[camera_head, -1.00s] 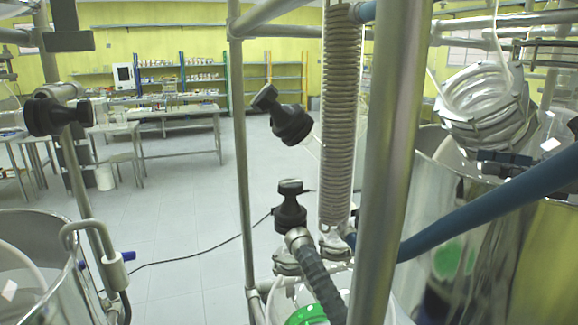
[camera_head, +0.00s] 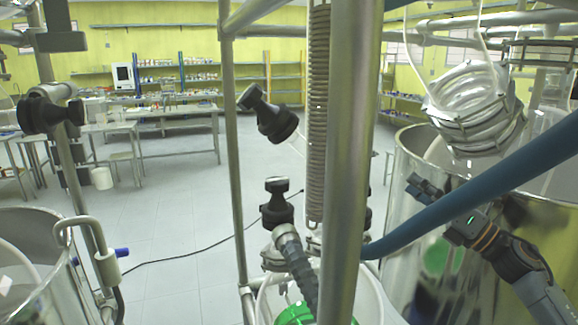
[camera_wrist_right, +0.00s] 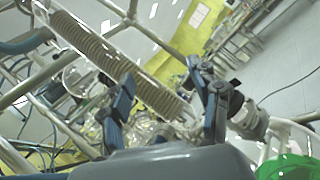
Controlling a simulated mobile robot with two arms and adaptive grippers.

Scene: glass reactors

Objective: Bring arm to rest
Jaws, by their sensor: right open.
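My right arm (camera_head: 500,248) comes in from the lower right, in front of the large shiny metal vessel. My right gripper (camera_head: 425,188) is partly hidden behind a thick blue hose. In the right wrist view my right gripper (camera_wrist_right: 165,100) is open, its two dark fingers spread apart with nothing held between them. My left gripper is not in view.
The blue hose (camera_head: 470,200) crosses close to my right arm. A metal post (camera_head: 350,170) and a ribbed coil column (camera_head: 318,120) stand left of it. A black valve (camera_head: 277,205) and a green cap (camera_head: 297,314) sit lower down. Open floor (camera_head: 190,215) lies beyond.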

